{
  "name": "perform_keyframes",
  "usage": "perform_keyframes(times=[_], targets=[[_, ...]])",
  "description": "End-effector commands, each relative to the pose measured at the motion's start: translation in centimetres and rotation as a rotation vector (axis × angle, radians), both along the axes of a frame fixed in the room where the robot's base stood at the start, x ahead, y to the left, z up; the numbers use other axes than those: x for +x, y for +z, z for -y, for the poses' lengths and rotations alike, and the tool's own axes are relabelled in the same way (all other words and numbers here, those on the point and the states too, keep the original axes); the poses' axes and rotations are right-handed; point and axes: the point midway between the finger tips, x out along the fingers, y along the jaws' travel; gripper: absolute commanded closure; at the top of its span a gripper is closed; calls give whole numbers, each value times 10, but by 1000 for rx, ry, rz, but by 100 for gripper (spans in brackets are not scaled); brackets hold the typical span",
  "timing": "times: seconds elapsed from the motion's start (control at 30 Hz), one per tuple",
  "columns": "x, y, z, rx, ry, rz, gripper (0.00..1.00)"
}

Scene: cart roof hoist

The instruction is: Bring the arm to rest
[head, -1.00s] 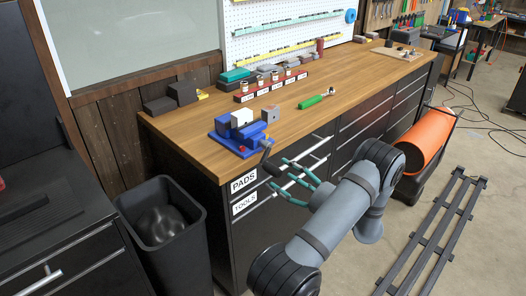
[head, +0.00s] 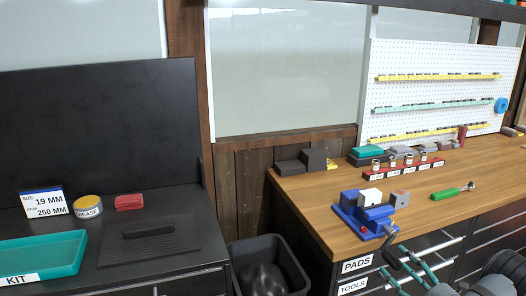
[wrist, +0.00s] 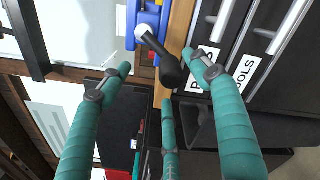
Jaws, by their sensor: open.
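My gripper (head: 410,272) shows at the lower right of the head view, in front of the drawer fronts below the bench edge. Its three teal fingers are spread and empty in the wrist view (wrist: 158,76). The blue vise (head: 367,222) stands at the near corner of the wooden bench, above and to the left of my fingers. Its black crank handle (wrist: 168,68) hangs over the bench edge and appears between my fingertips in the wrist view; whether any finger touches it I cannot tell.
The wooden bench (head: 330,205) holds a green-handled ratchet (head: 448,193) and a red socket rack (head: 400,174). A black bin (head: 238,251) stands left of it. A dark cabinet at left bears a teal KIT tray (head: 72,254), a grease tin (head: 88,205) and a size card (head: 44,204).

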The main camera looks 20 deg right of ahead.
Motion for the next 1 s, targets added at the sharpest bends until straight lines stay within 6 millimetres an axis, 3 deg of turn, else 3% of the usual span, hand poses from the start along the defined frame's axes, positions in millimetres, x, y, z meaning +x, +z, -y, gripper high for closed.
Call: perform_keyframes(times=[0.1,0.23,0.3,0.5,1.0], targets=[[24,0,1,-2,4,0,38],[43,5,3,-2,1,0,38],[41,17,1,1,-1,0,38],[41,26,-4,0,-1,0,38],[40,17,-3,0,-1,1,38]])
